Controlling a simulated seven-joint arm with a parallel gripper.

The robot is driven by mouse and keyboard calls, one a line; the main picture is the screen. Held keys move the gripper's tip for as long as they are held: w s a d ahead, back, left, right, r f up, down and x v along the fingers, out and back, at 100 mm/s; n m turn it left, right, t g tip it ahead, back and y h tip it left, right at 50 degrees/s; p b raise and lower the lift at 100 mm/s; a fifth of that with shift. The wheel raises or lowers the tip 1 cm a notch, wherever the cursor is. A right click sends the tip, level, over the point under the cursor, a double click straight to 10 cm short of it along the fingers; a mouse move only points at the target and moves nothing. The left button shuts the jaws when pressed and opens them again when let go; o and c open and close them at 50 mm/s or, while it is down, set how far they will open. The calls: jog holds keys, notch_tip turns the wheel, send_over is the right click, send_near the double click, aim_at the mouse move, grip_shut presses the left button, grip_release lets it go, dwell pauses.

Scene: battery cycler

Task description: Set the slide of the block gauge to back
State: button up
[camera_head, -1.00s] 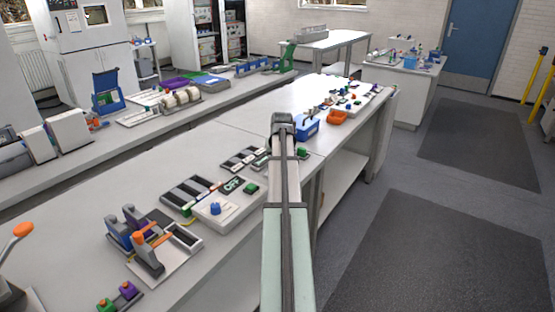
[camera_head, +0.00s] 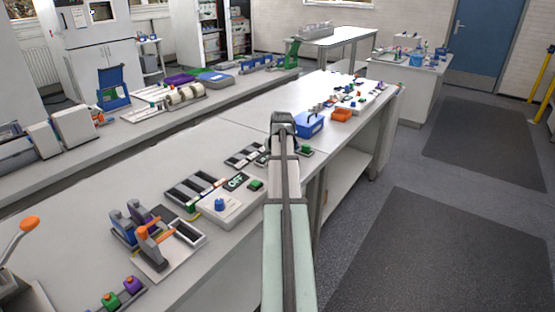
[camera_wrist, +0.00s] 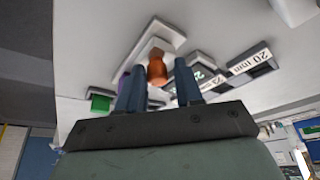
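My gripper (camera_wrist: 160,85) points down over the bench in the wrist view, its two blue-grey fingers apart. An orange-brown knob (camera_wrist: 157,70) shows in the gap between them. I cannot tell whether either finger touches it. The knob stands by a pale grey frame with a raised rim (camera_wrist: 150,38), which looks like the block gauge; the slide's position along it is unclear. In the head view my gripper (camera_head: 281,122) is above the middle of the bench. My own arm hides the fingertips and what is under them.
Dark slots labelled "20 mm" (camera_wrist: 250,62) lie right of the knob in the wrist view, a green block (camera_wrist: 100,102) left.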

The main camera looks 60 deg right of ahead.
jog(key=v, duration=1.3)
jog(key=shift+r, duration=0.35)
jog(key=shift+s+a, duration=0.1)
jog(key=shift+a, duration=0.05)
